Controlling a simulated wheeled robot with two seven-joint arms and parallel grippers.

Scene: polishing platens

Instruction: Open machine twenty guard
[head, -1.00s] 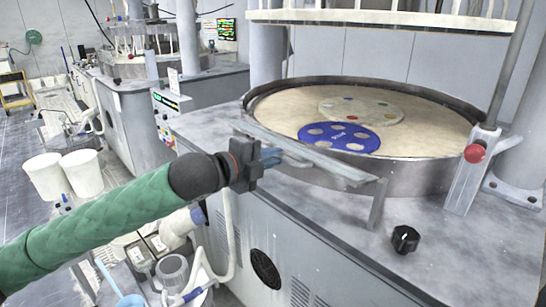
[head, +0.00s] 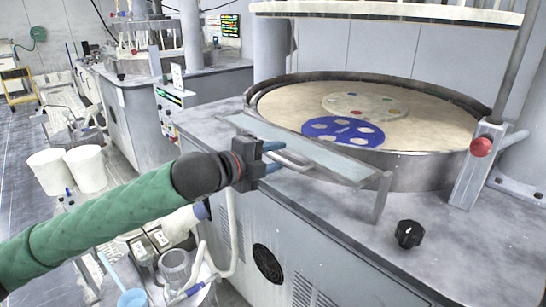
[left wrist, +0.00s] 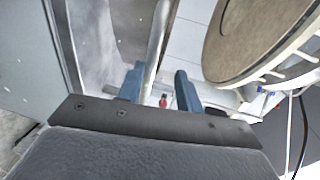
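The guard (head: 318,154) is a long grey panel along the front rim of the large round platen (head: 420,170). Its flat face shows, tilted, and a bar handle (head: 292,160) stands out from its front side. My left gripper (head: 274,158) is at the handle, its blue fingers apart, one above the other. In the left wrist view a pale bar (left wrist: 157,45) runs between the fingertips, with a gap showing to the right finger. I cannot tell whether it touches the left one. My right gripper is not in view.
A blue disc (head: 343,132) and a pale disc (head: 365,107) lie on the platen. A black knob (head: 408,234) and a post with a red button (head: 481,147) stand on the grey bench top. White buckets (head: 86,168) stand on the floor at left.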

